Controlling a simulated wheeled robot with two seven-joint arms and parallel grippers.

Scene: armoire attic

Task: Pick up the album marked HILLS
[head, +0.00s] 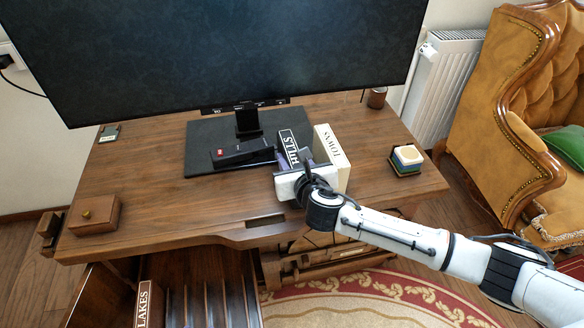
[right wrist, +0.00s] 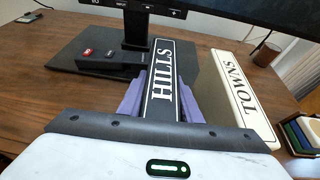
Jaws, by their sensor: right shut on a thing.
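The HILLS album (head: 288,142) is dark with white lettering on its spine. It stands on the desk in front of the monitor stand, and its spine also shows in the right wrist view (right wrist: 162,80). My right gripper (head: 294,160) is shut on it, with a purple finger on each side of the spine in the wrist view. My gripper body hides the near end of the album. I cannot tell whether the album is clear of the desk. My left gripper is not in view.
The cream TOWNS album (head: 331,155) stands close on the right of HILLS. A black stapler-like object (head: 240,152) lies to the left, on the dark mat (head: 205,135). A coaster stack (head: 406,160) is at right. The LAKES album (head: 147,305) is in a slotted rack (head: 205,300) below.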

